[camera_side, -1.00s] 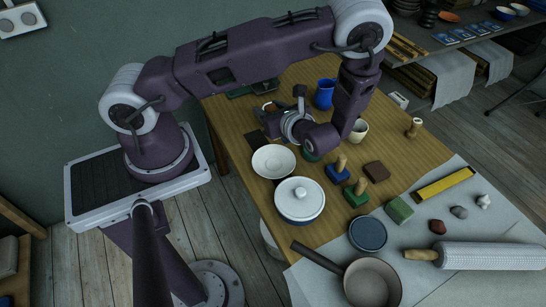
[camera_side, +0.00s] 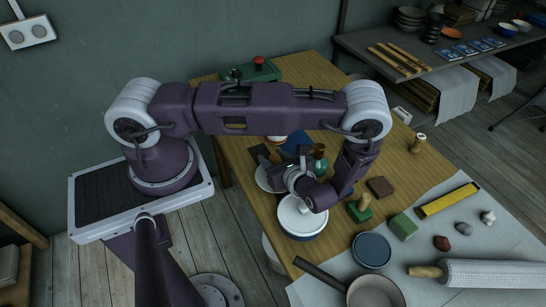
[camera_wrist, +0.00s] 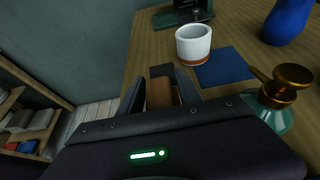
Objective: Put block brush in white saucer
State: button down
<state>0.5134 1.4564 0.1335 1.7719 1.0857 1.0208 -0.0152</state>
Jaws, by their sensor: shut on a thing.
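My gripper (camera_side: 274,174) is shut on a brown wooden block, which I take to be the block brush (camera_wrist: 160,93). In the wrist view the block sits between the two fingers (camera_wrist: 160,90); its underside is hidden. The saucer cannot be made out in the wrist view.
A green bottle with a brown pump (camera_wrist: 280,95), a white cup (camera_wrist: 193,45) on the table and a blue square (camera_wrist: 224,66) are close by. A green stamp block (camera_side: 359,211) stands to the right.

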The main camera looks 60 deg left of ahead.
jog(key=c, duration=0.8)
grip_release()
